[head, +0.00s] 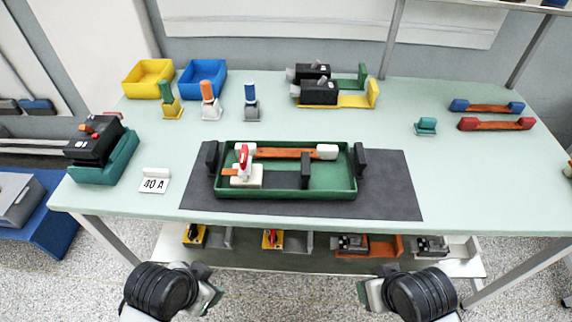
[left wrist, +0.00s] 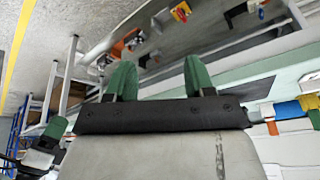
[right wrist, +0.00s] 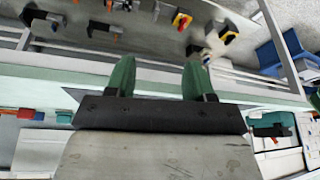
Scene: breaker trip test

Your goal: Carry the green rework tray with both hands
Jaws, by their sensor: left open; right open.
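The green rework tray (head: 330,190) lies on a dark mat (head: 395,185) in the middle of the bench. It has a black upright handle block at its left end (head: 211,158) and another at its right end (head: 360,160). In it are an orange bar with white ends (head: 285,153), a white block with a red lever (head: 243,170) and a black post (head: 305,170). My left gripper (left wrist: 158,75) has its green fingers apart and empty. My right gripper (right wrist: 158,75) is likewise open and empty. In the head view both arms are in front of the bench, away from the tray.
Yellow (head: 149,80) and blue (head: 203,80) bins stand at the back left. A teal holder with a black device (head: 105,165) and a "40 A" card (head: 155,180) sit left of the mat. Black devices (head: 318,92) stand behind the tray. A lower shelf (head: 330,258) holds several parts.

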